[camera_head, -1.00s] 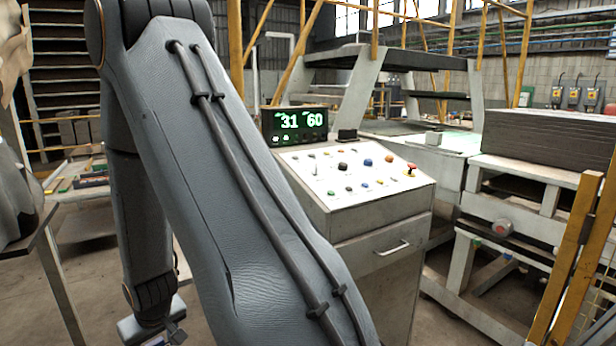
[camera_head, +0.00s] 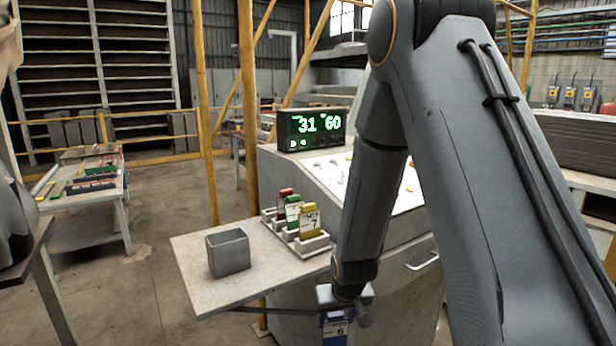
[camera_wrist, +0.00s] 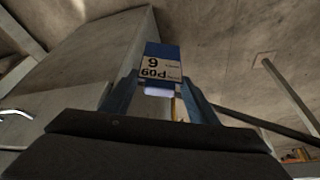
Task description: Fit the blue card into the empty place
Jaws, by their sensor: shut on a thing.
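The blue card (camera_head: 335,331) is in my gripper (camera_head: 338,312), below and to the right of the side shelf in the head view. The bottom of that view cuts the card off. In the wrist view the blue and white card (camera_wrist: 162,62) sits between my two fingers (camera_wrist: 160,90), its print upside down. A pale slotted holder (camera_head: 313,246) stands on the shelf, with a red card (camera_head: 285,197), a green card (camera_head: 293,211) and a yellow card (camera_head: 309,221) upright in it. I cannot tell clearly which slot is empty. My gripper is apart from the holder.
The side shelf (camera_head: 205,290) also bears a grey open box (camera_head: 228,254) left of the holder. The sloped console (camera_head: 320,180) with a lit display (camera_head: 312,126) stands behind. A yellow post (camera_head: 247,100) rises behind the shelf. Open floor lies to the left.

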